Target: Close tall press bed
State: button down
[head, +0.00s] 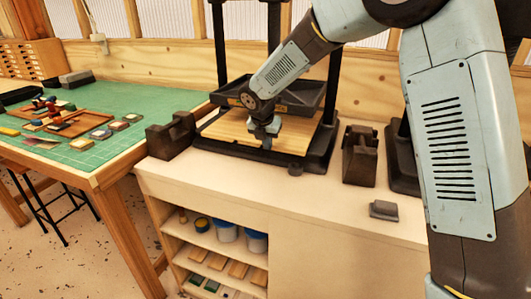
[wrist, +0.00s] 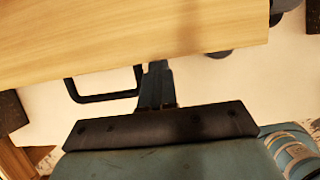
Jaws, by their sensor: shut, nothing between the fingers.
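The tall press (head: 317,150) stands on the cream bench, with a dark frame and a dark plate (head: 230,92) raised above its bed. The bed (head: 222,128) is a pale wooden board low in the press; in the wrist view its board (wrist: 120,40) fills the top. A black loop handle (wrist: 105,97) shows at the board's near edge in the wrist view. My gripper (head: 264,142) is shut and empty, pointing down at the bed's front. In the wrist view its fingers (wrist: 155,80) are beside the handle's right end; I cannot tell whether they touch it.
A dark block (head: 170,136) stands left of the press, and another (head: 360,155) stands right. A small grey block (head: 383,210) lies on the bench front. A green-topped table (head: 60,120) with small items adjoins at left. Shelves (head: 215,245) below hold tubs and boards.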

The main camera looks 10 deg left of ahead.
aim_at(274, 140)
jog(key=w, duration=0.2)
jog(key=w+d, duration=0.1)
jog(key=w, duration=0.2)
jog(key=shift+f, duration=0.15)
jog(key=shift+w, duration=0.1)
jog(key=shift+d, duration=0.1)
